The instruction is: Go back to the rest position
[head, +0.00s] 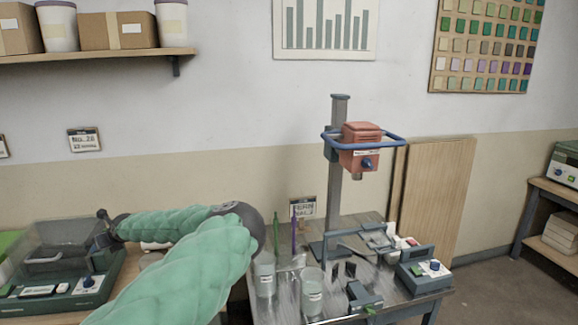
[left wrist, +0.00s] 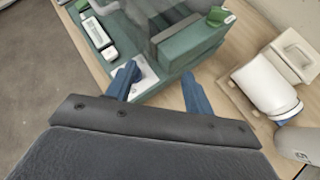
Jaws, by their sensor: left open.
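My left arm, in a green quilted sleeve, crosses the lower left of the head view and bends back to the left. My left gripper (head: 103,228) is at its end, beside the green machine with a clear cover (head: 68,235). In the left wrist view the two blue fingers of the left gripper (left wrist: 160,82) are apart with nothing between them. They are over the near edge of the green machine (left wrist: 190,50), by its knob; I cannot tell whether they touch it. My right gripper is in neither view.
The machine stands on a wooden bench. A white jar-like object (left wrist: 265,82) lies right of the fingers. A metal table (head: 405,307) right of my arm carries a red mixer (head: 361,140) on a post, cups (head: 312,290) and a control box (head: 424,275). Floor shows at right.

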